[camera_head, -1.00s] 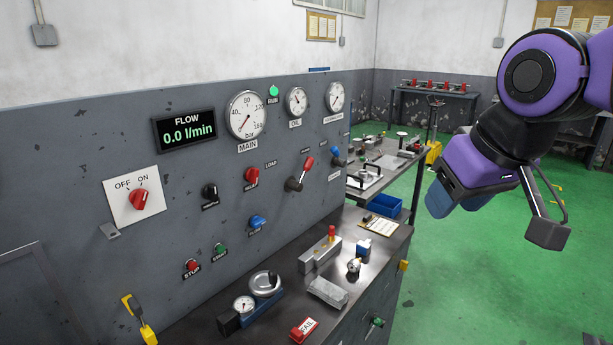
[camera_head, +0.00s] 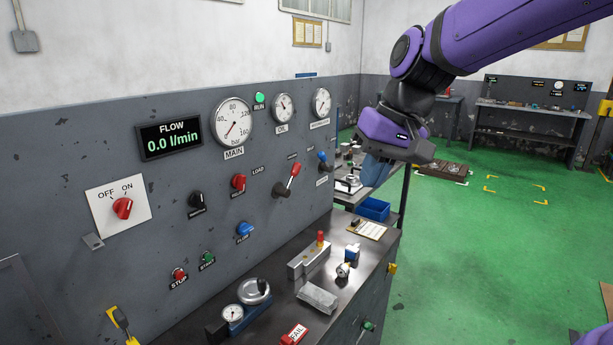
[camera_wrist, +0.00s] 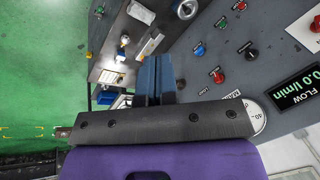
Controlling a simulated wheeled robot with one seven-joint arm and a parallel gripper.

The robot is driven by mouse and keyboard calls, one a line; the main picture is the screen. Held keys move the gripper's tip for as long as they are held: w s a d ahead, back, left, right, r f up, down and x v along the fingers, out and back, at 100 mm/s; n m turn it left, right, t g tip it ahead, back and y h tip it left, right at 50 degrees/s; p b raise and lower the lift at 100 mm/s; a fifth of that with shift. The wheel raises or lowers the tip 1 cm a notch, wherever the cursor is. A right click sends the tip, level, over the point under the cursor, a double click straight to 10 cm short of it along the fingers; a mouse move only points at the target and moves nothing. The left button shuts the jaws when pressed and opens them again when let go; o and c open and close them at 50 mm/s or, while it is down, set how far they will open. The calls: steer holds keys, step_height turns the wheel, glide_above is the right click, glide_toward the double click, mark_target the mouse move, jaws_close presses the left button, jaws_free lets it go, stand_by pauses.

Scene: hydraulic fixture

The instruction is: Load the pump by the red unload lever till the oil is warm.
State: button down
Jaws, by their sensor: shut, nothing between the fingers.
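The red-gripped lever (camera_head: 292,177) on the grey panel points up and right from its metal hub, near the LOAD label. The OIL gauge (camera_head: 283,108) is above it; its reading is too small to tell. The MAIN gauge (camera_head: 232,123) is left of that, its needle low on the scale. The flow display (camera_head: 170,136) reads 0.0 l/min. The green RUN lamp (camera_head: 259,98) looks lit. My gripper (camera_head: 374,173) is shut and empty, right of the lever and apart from it. Its blue fingers (camera_wrist: 157,75) show in the wrist view, where I cannot pick out the lever.
A blue-handled lever (camera_head: 323,161) sits right of the red one, close to my gripper. The red OFF/ON switch (camera_head: 123,208) is at left. A metal block (camera_head: 309,262), a gauge (camera_head: 233,315) and a FAIL tag (camera_head: 294,334) lie on the bench. Green floor is open at right.

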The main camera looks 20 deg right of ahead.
steer(key=w+f+m+g+y, duration=0.1)
steer(key=w+f+y, duration=0.2)
steer(key=w, duration=0.6)
steer(key=w+f+m+y, duration=0.2)
steer(key=w+f+y, duration=0.15)
steer(key=w, duration=0.45)
steer(key=w+f+m+g+y, duration=0.1)
steer(key=w+f+y, duration=0.15)
steer(key=w, duration=0.65)
steer(key=w+d+f+m+t+y, duration=0.7)
steer(key=w+d+f+t, duration=0.3)
steer(key=w+d+f, duration=0.5)
steer(key=shift+w+d+f+t, duration=0.4)
steer(key=shift+d+f, duration=0.1)
steer(key=shift+d, duration=0.05)
steer(key=w+a+r, duration=0.3)
steer(key=a+r, duration=0.3)
steer(key=a, duration=0.5)
steer(key=shift+w, duration=0.25)
